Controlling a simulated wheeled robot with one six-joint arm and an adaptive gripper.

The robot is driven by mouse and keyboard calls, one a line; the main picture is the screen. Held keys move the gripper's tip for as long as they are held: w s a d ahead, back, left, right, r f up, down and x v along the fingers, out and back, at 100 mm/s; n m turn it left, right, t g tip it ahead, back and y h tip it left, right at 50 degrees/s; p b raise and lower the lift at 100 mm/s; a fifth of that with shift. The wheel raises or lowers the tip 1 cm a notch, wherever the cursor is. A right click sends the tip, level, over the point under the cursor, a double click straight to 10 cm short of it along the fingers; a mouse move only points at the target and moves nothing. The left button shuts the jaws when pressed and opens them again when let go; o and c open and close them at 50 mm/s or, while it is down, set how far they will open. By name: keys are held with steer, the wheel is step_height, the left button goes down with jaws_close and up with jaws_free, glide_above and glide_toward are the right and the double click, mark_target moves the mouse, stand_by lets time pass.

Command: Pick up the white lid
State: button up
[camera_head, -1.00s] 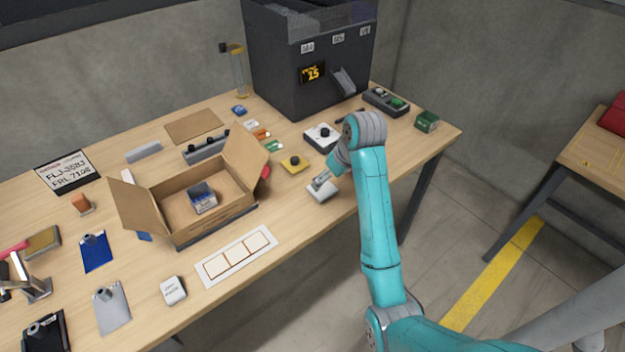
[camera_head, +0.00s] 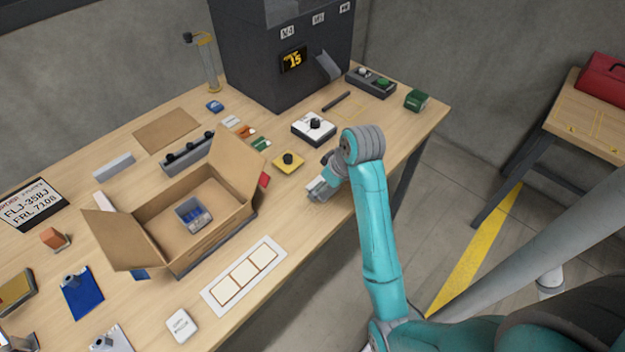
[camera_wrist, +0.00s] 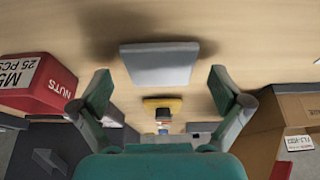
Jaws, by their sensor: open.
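The white lid (camera_wrist: 160,62) is a flat, pale rectangular plate in the wrist view, casting a shadow on the wood behind it. In the head view the lid (camera_head: 317,189) is partly hidden by my gripper, near the table's front edge. My gripper (camera_wrist: 160,84) is open, with one finger to each side of the lid's line. The lid shows between and beyond the fingertips, and I see no finger touching it. In the head view my gripper (camera_head: 325,182) is at the lid, its fingers hard to make out.
An open carton (camera_head: 180,235) stands left of my gripper. A yellow plate with a black knob (camera_head: 288,161) and a white plate with a black knob (camera_head: 313,129) lie behind. A red nuts box (camera_wrist: 38,82) is at the wrist view's left. A dark feeder (camera_head: 280,60) stands at the back.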

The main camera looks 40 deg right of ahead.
steer(key=shift+f, duration=0.2)
steer(key=c, duration=1)
steer(key=shift+c, duration=0.2)
steer(key=shift+w+r, duration=0.1)
steer(key=shift+r, duration=0.05)
